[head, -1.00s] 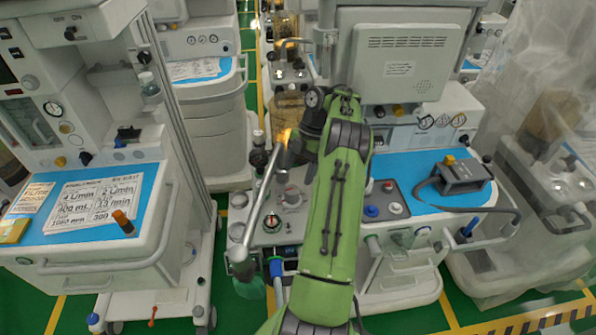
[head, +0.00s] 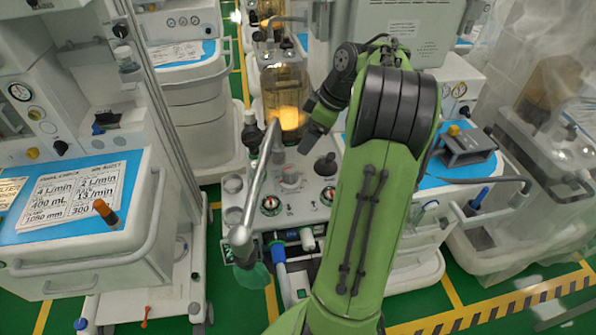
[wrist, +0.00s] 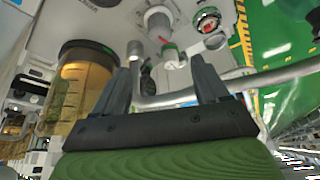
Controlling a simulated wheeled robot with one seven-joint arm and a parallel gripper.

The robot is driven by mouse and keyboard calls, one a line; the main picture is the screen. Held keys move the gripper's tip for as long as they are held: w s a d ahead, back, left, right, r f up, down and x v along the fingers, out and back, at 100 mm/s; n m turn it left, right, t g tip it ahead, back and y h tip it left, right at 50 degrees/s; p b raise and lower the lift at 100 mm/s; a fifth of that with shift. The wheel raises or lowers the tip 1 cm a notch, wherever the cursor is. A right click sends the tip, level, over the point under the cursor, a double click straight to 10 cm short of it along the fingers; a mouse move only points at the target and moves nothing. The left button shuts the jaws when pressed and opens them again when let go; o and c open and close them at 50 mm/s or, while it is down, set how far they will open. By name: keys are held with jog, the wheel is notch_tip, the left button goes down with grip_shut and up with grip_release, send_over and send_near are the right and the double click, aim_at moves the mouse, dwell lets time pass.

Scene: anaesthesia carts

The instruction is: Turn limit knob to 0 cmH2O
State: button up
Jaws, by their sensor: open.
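A pale panel (head: 240,200) carries several controls, with no readable labels. A grey knob (head: 290,178) stands at its middle. Two round red-marked dials sit in front of it, one on the left (head: 270,205) and one on the right (head: 328,195). I cannot tell for certain which control is the limit knob. My gripper (head: 305,148) is above the panel, pointing down near the grey knob, apart from it. In the wrist view my gripper (wrist: 163,82) is open and empty. Beyond its fingers are a grey-white knob (wrist: 158,20) and a red-marked dial (wrist: 207,18).
A bent metal tube (head: 262,175) crosses over the panel's left side, close to my gripper. An amber canister (head: 285,95) stands behind the panel. A blue-topped cart (head: 75,225) is at left. Green floor (head: 238,300) shows between the carts.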

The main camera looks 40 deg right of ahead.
aim_at(290, 167)
jog(key=b+x, duration=0.5)
jog(key=x, duration=0.9)
jog(key=shift+f, duration=0.2)
jog(key=c, duration=1)
jog(key=shift+c, duration=0.2)
jog(key=shift+r+n, duration=0.1)
jog(key=shift+n, duration=0.2)
jog(key=n+g+y+p, duration=0.1)
jog(key=n+p, duration=0.1)
jog(key=n, duration=0.1)
jog(key=shift+n+g+y+p, duration=0.5)
jog(key=shift+n+p, duration=0.65)
jog(key=shift+n, duration=0.95)
